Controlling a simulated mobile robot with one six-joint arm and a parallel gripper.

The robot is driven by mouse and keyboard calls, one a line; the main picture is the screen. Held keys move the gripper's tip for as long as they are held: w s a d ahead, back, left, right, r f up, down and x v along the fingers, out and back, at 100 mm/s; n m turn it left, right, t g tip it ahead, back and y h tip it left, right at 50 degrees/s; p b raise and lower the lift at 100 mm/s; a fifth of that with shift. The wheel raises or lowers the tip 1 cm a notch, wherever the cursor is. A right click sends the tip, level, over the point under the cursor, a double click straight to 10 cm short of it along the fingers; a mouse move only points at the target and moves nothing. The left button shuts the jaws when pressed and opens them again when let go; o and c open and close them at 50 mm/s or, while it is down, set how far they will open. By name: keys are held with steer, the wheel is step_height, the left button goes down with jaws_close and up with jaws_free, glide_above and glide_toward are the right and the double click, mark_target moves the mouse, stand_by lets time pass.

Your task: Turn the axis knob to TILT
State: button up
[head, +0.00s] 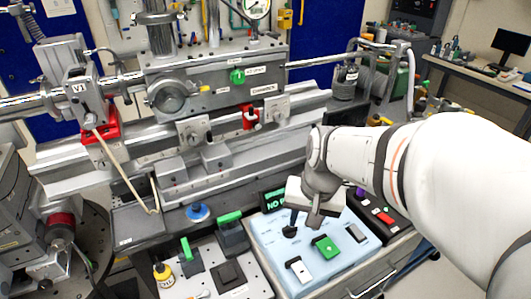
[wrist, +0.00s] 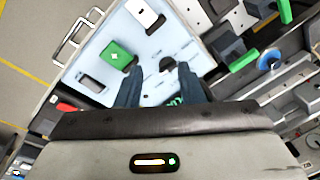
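A light blue control panel (head: 265,236) lies on the bench below my gripper; it also shows in the wrist view (wrist: 196,46). A round black knob (wrist: 168,64), which appears to be the axis knob, sits on this panel. My gripper (wrist: 158,70) points down at the panel with its two dark fingers apart and nothing held. The knob shows between and just beyond the fingertips; I cannot tell whether they touch it. In the head view my gripper (head: 303,218) partly covers that area. The knob's labels and setting are not readable.
The panel also has a green square switch (head: 326,246), a white rocker (head: 298,268) and a dark slot (wrist: 90,83). A display with green letters (head: 274,199) stands behind. A dark box with a red button (head: 384,217) is at right. The beamline rail (head: 230,155) runs behind.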

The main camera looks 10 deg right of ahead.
steer(key=w+d+f+m+g+y+p, duration=0.1)
steer(key=w+f+m+y+p, duration=0.1)
steer(key=w+m, duration=0.3)
steer(key=m+g+y+p, duration=0.1)
steer(key=m+y+p, duration=0.15)
steer(key=m, duration=0.45)
glide_toward(290, 230)
steer(key=shift+h, duration=0.35)
steer(key=x, duration=0.7)
steer(key=shift+w+a+f, duration=0.2)
steer(key=shift+w, duration=0.2)
jaws_close()
steer(key=shift+a, duration=0.25)
steer(key=shift+d, duration=0.2)
